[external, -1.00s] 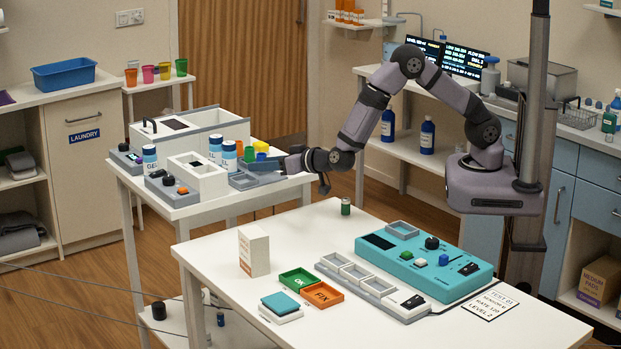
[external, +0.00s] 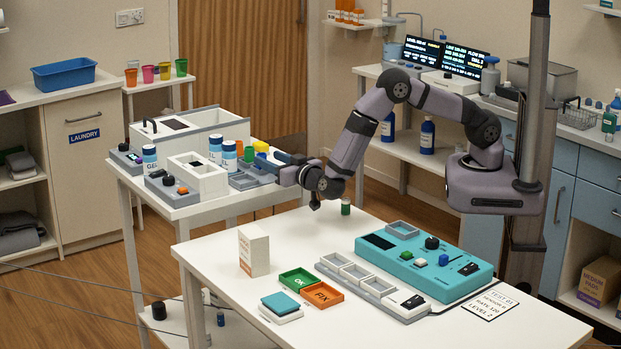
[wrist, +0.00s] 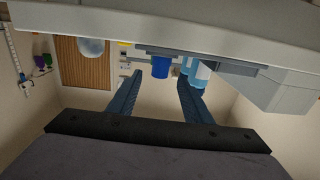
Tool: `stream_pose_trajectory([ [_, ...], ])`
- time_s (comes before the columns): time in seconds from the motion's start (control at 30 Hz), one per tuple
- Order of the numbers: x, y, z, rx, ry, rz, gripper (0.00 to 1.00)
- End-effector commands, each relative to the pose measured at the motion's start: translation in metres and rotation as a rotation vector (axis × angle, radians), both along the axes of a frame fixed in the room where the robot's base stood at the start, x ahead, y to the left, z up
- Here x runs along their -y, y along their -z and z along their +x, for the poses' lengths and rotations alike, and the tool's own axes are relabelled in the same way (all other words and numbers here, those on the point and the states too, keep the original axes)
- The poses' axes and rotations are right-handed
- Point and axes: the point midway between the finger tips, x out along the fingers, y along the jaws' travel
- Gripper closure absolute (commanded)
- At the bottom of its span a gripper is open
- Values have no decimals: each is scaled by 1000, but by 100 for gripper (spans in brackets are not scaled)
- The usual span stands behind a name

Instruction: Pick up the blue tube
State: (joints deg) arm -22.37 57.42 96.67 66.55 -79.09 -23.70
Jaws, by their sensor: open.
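My gripper (external: 263,159) is level, pointing left, at the right side of this rack. In the wrist view, which looks upside down, the blue tube (wrist: 160,68) appears between the two spread fingers (wrist: 159,78), near their tips. The fingers look apart from it, and nothing is held. The exact distance between tips and tube cannot be told. The yellow tube (wrist: 124,43) shows only as a sliver past the left finger.
Blue-and-white gel bottles (external: 229,157) stand behind the rack and close to the right finger in the wrist view (wrist: 198,72). The white front table (external: 215,243) holds a teal device (external: 425,262) and trays.

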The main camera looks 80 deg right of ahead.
Motion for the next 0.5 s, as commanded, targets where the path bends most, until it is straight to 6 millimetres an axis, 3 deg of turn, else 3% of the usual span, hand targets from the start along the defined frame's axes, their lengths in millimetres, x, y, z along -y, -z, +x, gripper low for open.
stream_pose_trajectory([
  [0.5,34,-2,36,1,2,1,55],
])
